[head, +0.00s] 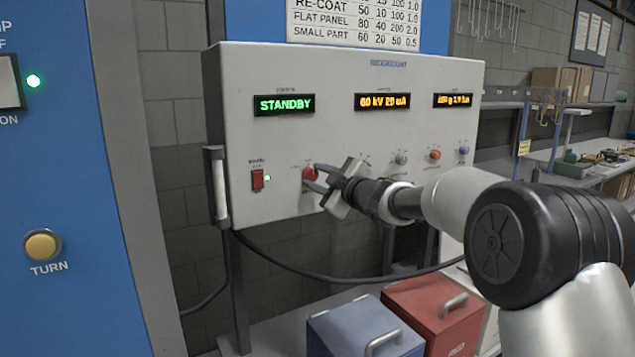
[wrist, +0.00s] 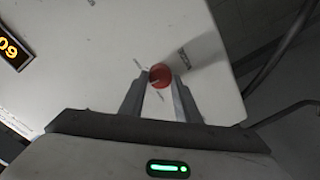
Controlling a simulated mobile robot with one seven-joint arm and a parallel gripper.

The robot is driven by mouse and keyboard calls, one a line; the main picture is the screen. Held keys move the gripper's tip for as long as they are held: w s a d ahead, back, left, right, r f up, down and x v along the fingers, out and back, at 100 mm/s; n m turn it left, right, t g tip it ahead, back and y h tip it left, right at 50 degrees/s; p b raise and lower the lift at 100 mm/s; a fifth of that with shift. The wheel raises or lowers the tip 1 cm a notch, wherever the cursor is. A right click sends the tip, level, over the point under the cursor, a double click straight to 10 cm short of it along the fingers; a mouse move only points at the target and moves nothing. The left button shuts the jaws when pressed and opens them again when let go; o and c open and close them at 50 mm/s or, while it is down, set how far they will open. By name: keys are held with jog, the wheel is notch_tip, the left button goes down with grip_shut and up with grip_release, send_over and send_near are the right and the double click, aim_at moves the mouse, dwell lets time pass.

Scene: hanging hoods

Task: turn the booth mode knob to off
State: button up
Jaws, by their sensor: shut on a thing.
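The red mode knob (head: 309,174) is on the front of the white control panel (head: 340,135), below and right of the green STANDBY display (head: 284,105). My gripper (head: 313,178) reaches in from the right, with its fingers at the knob. In the wrist view, the red knob (wrist: 160,75) sits between the two fingertips of my gripper (wrist: 160,80), which are shut on it. A pale pointer line shows near the knob's lower left. The labels around the knob are too small to read.
Grey, orange (head: 435,155) and blue (head: 464,150) knobs are to the right. A white handle (head: 219,187) is at the panel's left edge. Blue (head: 350,325) and red (head: 425,300) boxes stand below. A cable hangs under the panel.

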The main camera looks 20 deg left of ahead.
jog(key=shift+n, duration=0.7)
jog(key=shift+f, duration=0.1)
jog(key=o, duration=1)
jog(key=shift+o, duration=0.2)
jog(key=shift+s+d, duration=0.1)
jog(key=b+v, duration=0.1)
jog(key=v, duration=1.6)
jog(key=shift+s, duration=0.15)
